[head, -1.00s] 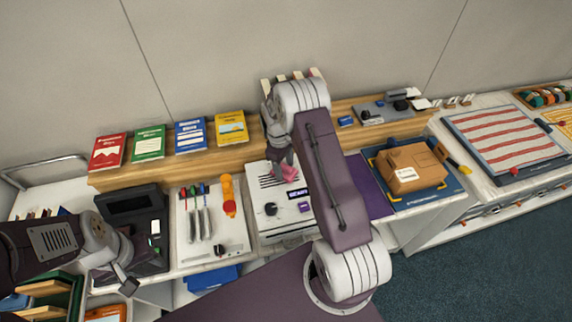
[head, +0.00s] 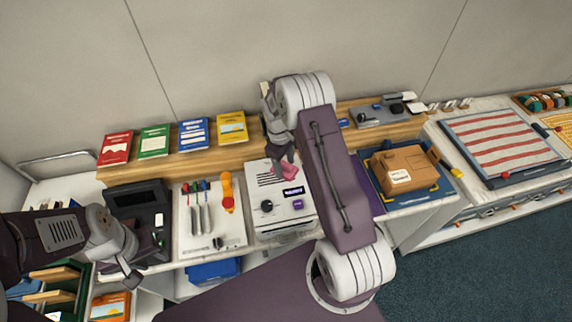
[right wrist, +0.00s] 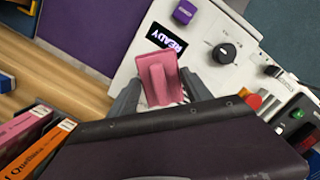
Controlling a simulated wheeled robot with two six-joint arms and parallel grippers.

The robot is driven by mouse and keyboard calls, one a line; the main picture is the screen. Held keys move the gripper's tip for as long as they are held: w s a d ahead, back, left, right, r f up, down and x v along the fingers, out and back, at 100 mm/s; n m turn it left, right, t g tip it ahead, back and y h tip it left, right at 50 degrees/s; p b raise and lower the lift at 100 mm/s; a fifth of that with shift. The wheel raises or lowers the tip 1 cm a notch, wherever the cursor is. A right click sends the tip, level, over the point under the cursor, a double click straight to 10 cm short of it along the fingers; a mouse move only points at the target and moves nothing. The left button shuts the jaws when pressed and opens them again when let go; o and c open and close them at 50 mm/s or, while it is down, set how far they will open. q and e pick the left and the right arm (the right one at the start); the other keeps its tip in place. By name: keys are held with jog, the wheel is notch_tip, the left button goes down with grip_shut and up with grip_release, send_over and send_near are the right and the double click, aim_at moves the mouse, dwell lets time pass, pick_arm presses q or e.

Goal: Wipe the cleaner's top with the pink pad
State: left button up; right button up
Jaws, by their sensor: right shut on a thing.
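The cleaner (head: 285,215) is a white box with a dark knob, a purple button, black slots and a small display. In the right wrist view the display on the cleaner (right wrist: 196,83) reads READY. The pink pad (head: 283,171) is over the cleaner's top, beside the display; it also shows in the right wrist view (right wrist: 158,78). My right gripper (right wrist: 157,92) is shut on the pad's grip. I cannot tell whether the pad touches the top. My left gripper (head: 132,279) is at the lower left, away from the cleaner; its fingers are too small to read.
Books, including a red one (head: 115,149), line the wooden shelf behind. A tool panel (head: 212,228) with screwdrivers stands left of the cleaner. A cardboard box (head: 402,168) sits on a blue mat to the right, and a striped board (head: 500,140) lies further right.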

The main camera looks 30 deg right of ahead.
notch_tip(320, 180, up, 2)
jog(key=shift+s+r+p, duration=0.15)
jog(key=shift+r+p, duration=0.1)
jog(key=shift+p, duration=0.45)
jog(key=shift+f, duration=0.1)
